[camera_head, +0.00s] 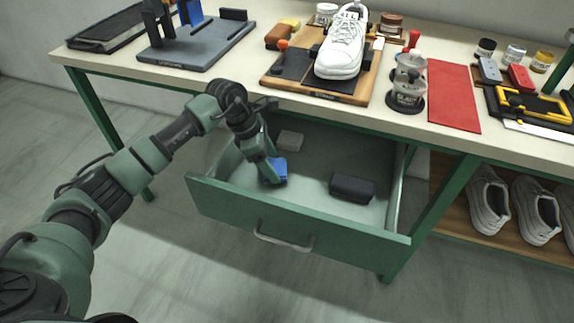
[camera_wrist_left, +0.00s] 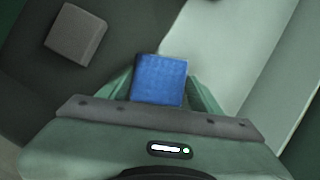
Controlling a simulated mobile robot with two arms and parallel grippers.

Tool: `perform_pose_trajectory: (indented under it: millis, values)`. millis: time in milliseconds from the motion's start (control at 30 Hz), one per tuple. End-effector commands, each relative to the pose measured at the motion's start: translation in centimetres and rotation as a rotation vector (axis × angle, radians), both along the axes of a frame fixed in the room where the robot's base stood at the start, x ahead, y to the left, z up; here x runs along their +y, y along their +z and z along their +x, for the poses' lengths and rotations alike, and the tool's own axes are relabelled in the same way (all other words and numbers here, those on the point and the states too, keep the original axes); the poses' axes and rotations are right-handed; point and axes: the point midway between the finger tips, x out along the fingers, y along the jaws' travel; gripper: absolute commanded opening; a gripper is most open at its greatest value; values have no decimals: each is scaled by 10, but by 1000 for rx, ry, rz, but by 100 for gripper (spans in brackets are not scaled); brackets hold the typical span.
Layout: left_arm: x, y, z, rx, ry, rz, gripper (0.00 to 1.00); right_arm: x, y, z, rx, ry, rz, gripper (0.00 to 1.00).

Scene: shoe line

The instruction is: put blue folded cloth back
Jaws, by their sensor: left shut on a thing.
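The blue folded cloth (camera_head: 275,170) is inside the open green drawer (camera_head: 290,228), toward its left side. My left gripper (camera_head: 268,172) reaches down into the drawer and is shut on the cloth. In the left wrist view the cloth (camera_wrist_left: 160,80) sits between the two green fingers of the left gripper (camera_wrist_left: 160,92). I cannot tell whether the cloth touches the drawer floor. My right gripper is in neither view.
A grey block (camera_head: 290,141) lies in the drawer behind the cloth, and a dark case (camera_head: 352,188) lies to the right. The tabletop (camera_head: 235,84) overhangs the drawer's back and holds a white shoe (camera_head: 341,45) on a wooden board. Drawer floor between cloth and case is clear.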

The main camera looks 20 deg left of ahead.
Motion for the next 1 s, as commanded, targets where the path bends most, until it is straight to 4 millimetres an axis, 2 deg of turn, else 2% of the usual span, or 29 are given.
perform_pose_trajectory:
  millis: [233,367,833,867,900,933,1000]
  values:
    - [-38,1,13,0,-4,-2,32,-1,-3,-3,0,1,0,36]
    - [-36,-11,13,2,1,0,32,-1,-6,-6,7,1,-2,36]
    - [-36,-14,13,-1,0,1,32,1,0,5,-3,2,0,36]
    - [-36,-14,13,0,0,1,67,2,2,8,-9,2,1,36]
    - [-36,-14,13,0,0,1,78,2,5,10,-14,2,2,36]
    - [-36,-14,13,0,0,1,86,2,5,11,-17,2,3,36]
    - [-36,-14,13,0,0,1,86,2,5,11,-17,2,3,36]
